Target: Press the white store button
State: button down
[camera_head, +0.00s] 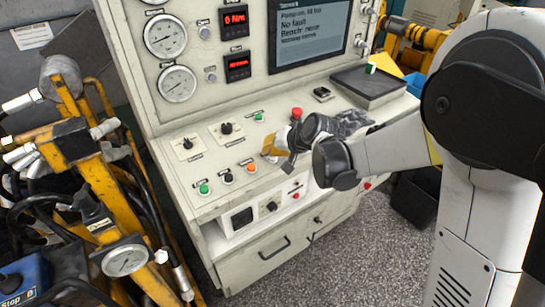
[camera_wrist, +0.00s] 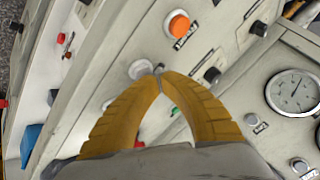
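The white button (camera_wrist: 140,69) shows in the wrist view as a pale round cap on the sloping panel, just beside my fingertips. My gripper (camera_wrist: 159,73) has its two yellow fingers together at the tips, with nothing visible between them. The tips partly overlap the button's edge in that view; I cannot tell whether they touch it. In the head view my gripper (camera_head: 271,146) is low over the console, to the right of the orange button (camera_head: 251,168), and the white button is hidden there. The button's label is not readable.
A green button (camera_head: 203,188) and a black button (camera_head: 228,178) lie left of the orange one. A red mushroom button (camera_head: 297,113) stands behind my gripper. Rotary knobs (camera_head: 226,128) and a dark tray (camera_head: 370,86) are on the console. Yellow equipment (camera_head: 90,160) stands at left.

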aim_at(272, 158)
jog(key=shift+f, duration=0.3)
jog(key=shift+r, duration=0.1)
dwell(0.4)
jog(key=shift+r+p, duration=0.3)
jog(key=shift+r, duration=0.45)
jog(key=shift+s+d+r+p, duration=0.1)
jog(key=shift+s+r+p, duration=0.05)
jog(key=shift+r+p, duration=0.6)
jog(key=shift+s+d+r+p, duration=0.1)
jog(key=shift+r+p, duration=0.35)
jog(key=shift+r, duration=0.45)
jog(key=shift+s+d+r+p, duration=0.1)
jog(key=shift+s+r+p, duration=0.05)
jog(key=shift+r+p, duration=0.6)
